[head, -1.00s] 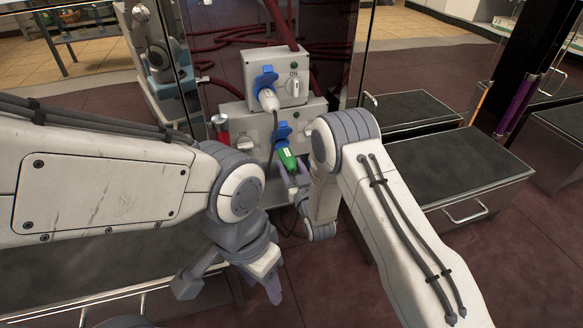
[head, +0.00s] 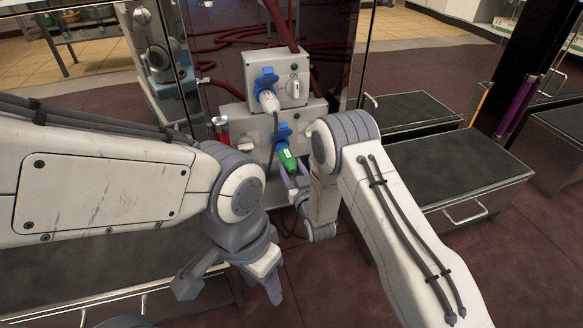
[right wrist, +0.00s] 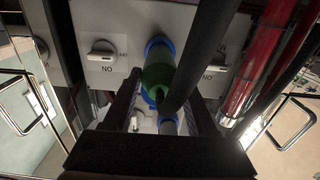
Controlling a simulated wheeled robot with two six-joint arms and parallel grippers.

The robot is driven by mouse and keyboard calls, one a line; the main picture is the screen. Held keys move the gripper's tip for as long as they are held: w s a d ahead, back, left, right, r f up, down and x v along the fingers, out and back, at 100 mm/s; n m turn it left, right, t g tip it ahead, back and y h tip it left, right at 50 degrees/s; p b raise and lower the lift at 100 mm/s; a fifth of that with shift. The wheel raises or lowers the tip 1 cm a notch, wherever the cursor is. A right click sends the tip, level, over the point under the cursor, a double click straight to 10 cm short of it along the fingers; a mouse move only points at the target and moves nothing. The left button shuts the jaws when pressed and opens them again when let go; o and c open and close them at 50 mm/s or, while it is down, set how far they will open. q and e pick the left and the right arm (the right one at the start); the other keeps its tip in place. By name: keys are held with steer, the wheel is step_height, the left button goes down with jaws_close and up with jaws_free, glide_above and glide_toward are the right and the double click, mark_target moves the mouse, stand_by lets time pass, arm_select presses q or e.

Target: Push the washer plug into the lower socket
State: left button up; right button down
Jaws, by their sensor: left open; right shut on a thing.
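The green washer plug (head: 288,160) is at the blue lower socket (head: 283,132) on the lower grey box. It points up at the socket, and its front meets the blue opening; how deep it sits I cannot tell. In the right wrist view the green plug (right wrist: 158,76) lines up with the blue ring (right wrist: 158,46), partly hidden by a dark cable. My right gripper (head: 296,178) is shut on the plug, its fingers partly hidden by my right arm. My left gripper (head: 230,287) is open and empty, low in front of the boxes.
A white plug (head: 268,99) sits in the blue upper socket (head: 265,78), its dark cable hanging in front of the lower box. Rotary switches (head: 294,88) are beside the sockets.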

mark_target(285, 154)
steer(key=shift+b+x, duration=0.45)
steer(key=shift+x, duration=1.05)
steer(key=shift+c, duration=0.6)
jaws_free()
